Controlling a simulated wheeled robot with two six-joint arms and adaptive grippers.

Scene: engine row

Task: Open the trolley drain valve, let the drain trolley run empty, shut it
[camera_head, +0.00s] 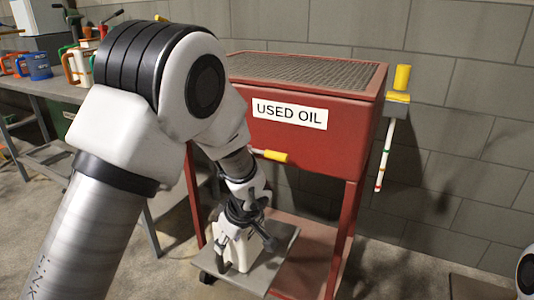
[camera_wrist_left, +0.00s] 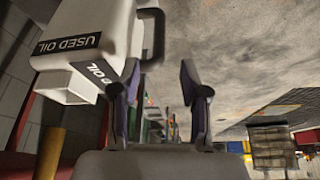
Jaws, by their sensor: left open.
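The red drain trolley (camera_head: 350,110), labelled USED OIL, stands against the wall with a grated top. A lever with a yellow grip (camera_head: 275,157) lies roughly level just below its front panel; I take it for the drain valve, its far left part being hidden by my arm. A white container (camera_head: 238,248) stands on the grey lower shelf, partly hidden by my gripper. In the left wrist view a white container (camera_wrist_left: 115,25) with USED OIL labels and a black handle appears upside down. My left gripper (camera_head: 258,218) is open, low beside the container, below the lever. It also shows in the wrist view (camera_wrist_left: 160,82).
A yellow-topped post with a hanging striped rod (camera_head: 384,155) is at the trolley's right side. A bench (camera_head: 62,88) with colored jugs, including a blue one (camera_head: 35,66), stands at the left. Red trolley legs flank the lower shelf (camera_head: 284,250). Floor in front is clear.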

